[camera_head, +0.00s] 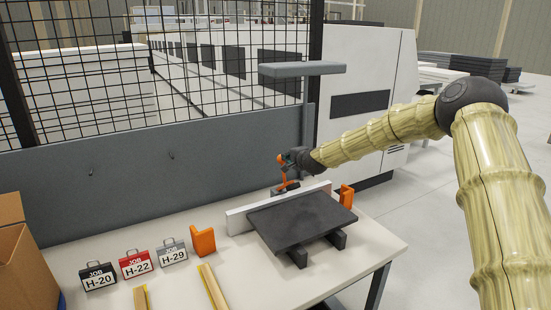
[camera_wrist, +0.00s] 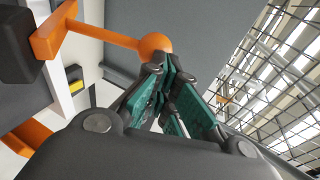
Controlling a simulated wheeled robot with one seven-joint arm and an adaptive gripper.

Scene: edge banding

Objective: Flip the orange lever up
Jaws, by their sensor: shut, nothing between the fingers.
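The orange lever (camera_head: 284,182) stands at the back of the workbench, behind the white fence and the dark panel. In the wrist view its arm (camera_wrist: 100,36) runs from a dark block at the left to a round ball knob (camera_wrist: 155,43). My gripper (camera_head: 286,160) is beside the lever's upper end; in the wrist view my gripper (camera_wrist: 166,68) has teal finger pads. Its fingers are shut with nothing between them. The fingertips are right at the knob, overlapping its lower edge in the picture; I cannot tell whether they touch it.
The dark panel (camera_head: 300,218) lies on dark supports against the white fence (camera_head: 240,218). Orange brackets (camera_head: 203,241) stand by the fence's ends. Job tags (camera_head: 135,263), wooden strips (camera_head: 212,288) and a cardboard box (camera_head: 25,275) are at the left. A post with a grey shelf (camera_head: 302,69) rises behind my gripper.

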